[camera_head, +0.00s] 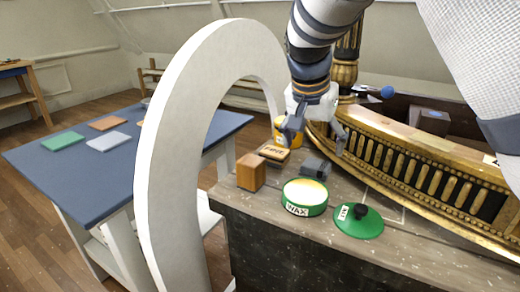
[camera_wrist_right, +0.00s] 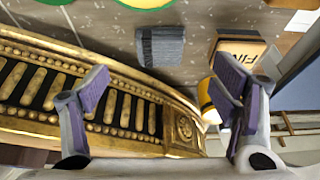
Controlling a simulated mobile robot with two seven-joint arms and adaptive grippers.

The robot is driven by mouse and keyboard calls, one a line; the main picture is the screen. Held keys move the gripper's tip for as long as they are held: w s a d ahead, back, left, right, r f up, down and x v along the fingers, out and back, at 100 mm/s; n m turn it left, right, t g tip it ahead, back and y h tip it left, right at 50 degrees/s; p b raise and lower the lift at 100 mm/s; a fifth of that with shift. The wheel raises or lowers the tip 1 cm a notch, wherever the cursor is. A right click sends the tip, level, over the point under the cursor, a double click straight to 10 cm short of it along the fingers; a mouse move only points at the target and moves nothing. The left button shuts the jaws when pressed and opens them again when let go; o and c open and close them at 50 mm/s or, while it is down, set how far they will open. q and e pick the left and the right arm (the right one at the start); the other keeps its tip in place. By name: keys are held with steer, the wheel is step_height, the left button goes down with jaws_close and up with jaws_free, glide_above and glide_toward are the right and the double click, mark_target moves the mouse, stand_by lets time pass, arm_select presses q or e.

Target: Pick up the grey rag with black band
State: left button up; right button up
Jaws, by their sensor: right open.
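In the right wrist view the rag (camera_wrist_right: 160,45) shows a darker band along one edge. My right gripper (camera_head: 314,138) hangs above the rag, fingers apart and empty, not touching it. In the right wrist view the open fingers (camera_wrist_right: 165,85) frame the gilt rail, with the rag above the middle of the picture. My left gripper is not in view.
A wooden block (camera_head: 251,172), a felt block (camera_head: 273,153), a yellow-orange tin (camera_head: 280,131), a green wax tin (camera_head: 305,197) and a green lid (camera_head: 358,221) stand near the rag. The gilt console rail (camera_head: 420,170) borders the right. A pale arch (camera_head: 165,150) rises at left.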

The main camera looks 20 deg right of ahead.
mark_target(314, 166)
steer(key=x, duration=0.7)
steer(key=shift+f, duration=0.35)
steer(key=shift+w+d+f, duration=0.2)
steer(key=shift+f, duration=0.15)
steer(key=shift+r, duration=0.1)
steer(key=c, duration=1)
